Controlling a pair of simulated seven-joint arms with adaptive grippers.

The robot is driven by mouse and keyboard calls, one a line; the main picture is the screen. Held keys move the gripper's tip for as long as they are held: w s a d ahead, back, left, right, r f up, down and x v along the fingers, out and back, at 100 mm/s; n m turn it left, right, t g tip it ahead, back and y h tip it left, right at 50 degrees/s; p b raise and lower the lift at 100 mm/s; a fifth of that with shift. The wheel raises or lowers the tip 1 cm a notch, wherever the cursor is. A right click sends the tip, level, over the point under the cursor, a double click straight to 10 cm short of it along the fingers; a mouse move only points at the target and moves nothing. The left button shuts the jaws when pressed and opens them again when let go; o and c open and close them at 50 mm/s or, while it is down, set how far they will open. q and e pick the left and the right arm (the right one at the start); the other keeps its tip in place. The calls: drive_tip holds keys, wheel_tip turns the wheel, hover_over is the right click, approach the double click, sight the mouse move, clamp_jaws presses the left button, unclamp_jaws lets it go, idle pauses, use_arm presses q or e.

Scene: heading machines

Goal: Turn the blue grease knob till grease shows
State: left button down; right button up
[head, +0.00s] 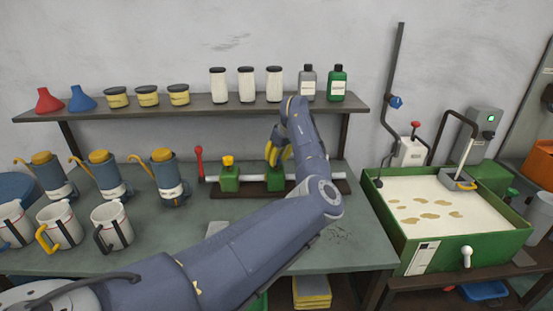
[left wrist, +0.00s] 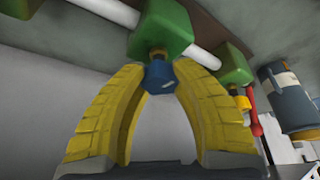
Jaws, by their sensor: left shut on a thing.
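The blue grease knob (left wrist: 158,78) sits on a short brass stem on a green block (left wrist: 162,30) in the left wrist view. In the head view the same green block (head: 274,179) stands on the rail, and the knob is hidden behind my fingers. My left gripper (head: 281,152) comes down on it from above. In the left wrist view its yellow fingers (left wrist: 158,82) are shut on the knob, one at each side. No grease can be made out at the block. My right gripper is not in view.
A second green block with a yellow knob (head: 228,160) and a red lever (head: 199,160) stand left on the same rail. A shelf (head: 190,109) with jars and bottles runs behind. Blue-grey cans and white mugs (head: 111,226) fill the bench's left. A green tray (head: 468,246) of milky liquid stands right.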

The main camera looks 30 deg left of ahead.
use_arm(q)
drive_tip(key=c, duration=0.9)
unclamp_jaws()
drive_tip(key=shift+r, duration=0.1)
drive_tip(key=v, duration=1.1)
drive_tip(key=shift+s+d+r, duration=0.1)
drive_tip(key=shift+d+r, duration=0.05)
drive_tip(key=shift+r, duration=0.25)
